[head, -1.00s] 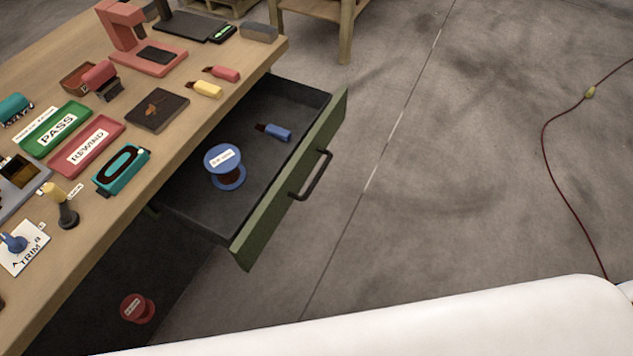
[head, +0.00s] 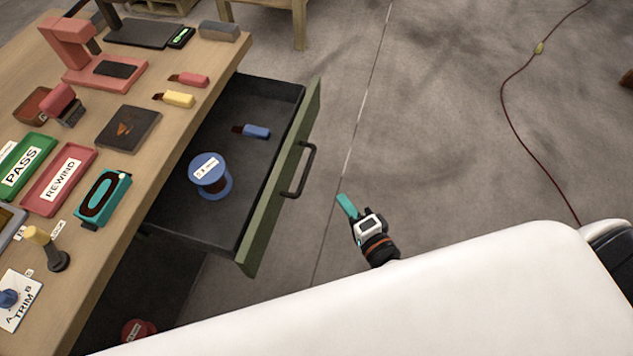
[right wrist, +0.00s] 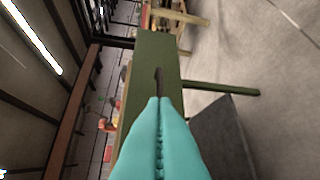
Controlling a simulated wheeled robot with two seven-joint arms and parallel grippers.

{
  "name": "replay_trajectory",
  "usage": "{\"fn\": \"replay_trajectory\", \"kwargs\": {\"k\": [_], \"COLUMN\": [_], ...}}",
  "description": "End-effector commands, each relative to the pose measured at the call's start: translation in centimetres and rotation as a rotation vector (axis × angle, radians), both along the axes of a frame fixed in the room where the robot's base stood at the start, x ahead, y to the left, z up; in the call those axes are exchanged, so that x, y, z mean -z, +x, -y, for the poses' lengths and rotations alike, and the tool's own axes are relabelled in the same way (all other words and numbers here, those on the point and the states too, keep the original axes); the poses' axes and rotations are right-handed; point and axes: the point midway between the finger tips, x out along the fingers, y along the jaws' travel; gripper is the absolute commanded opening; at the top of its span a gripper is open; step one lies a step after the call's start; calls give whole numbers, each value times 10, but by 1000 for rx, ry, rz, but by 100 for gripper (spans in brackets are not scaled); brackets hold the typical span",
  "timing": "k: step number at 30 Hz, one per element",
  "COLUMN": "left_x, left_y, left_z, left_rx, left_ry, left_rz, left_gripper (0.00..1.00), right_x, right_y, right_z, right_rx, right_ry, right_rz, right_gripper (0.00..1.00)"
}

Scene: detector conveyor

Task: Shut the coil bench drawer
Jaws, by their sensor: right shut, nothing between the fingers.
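The coil bench drawer (head: 281,180) stands pulled out from the bench in the head view, with a green front and a dark handle (head: 303,170). A blue spool (head: 210,174) and a blue marker-like item (head: 252,131) lie inside it. My right gripper (head: 346,205) is shut and empty, apart from the drawer front, to the right of and below the handle. In the right wrist view its teal fingers (right wrist: 159,135) are closed together and point toward the green front (right wrist: 154,65). My left gripper is not in view.
The wooden bench top (head: 125,150) holds a green PASS tray (head: 22,165), a red REWIND tray (head: 59,178) and several tools. A red spool (head: 138,330) lies low under the bench. A red cable (head: 508,100) crosses the floor at right. Floor beyond the drawer is clear.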

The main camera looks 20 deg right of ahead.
Motion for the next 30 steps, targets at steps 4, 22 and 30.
{"fn": "replay_trajectory", "kwargs": {"k": [4,22,30], "left_x": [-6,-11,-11], "left_y": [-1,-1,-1], "left_z": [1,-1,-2], "left_rx": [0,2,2], "left_ry": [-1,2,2], "left_rz": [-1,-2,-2], "left_gripper": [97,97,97], "right_x": [2,16,16], "right_y": [35,75,75], "right_z": [-7,-43,-43], "right_rx": [0,-1,-1], "right_ry": [1,-3,-3], "right_rz": [4,-1,-1], "right_gripper": [0,0,0]}}
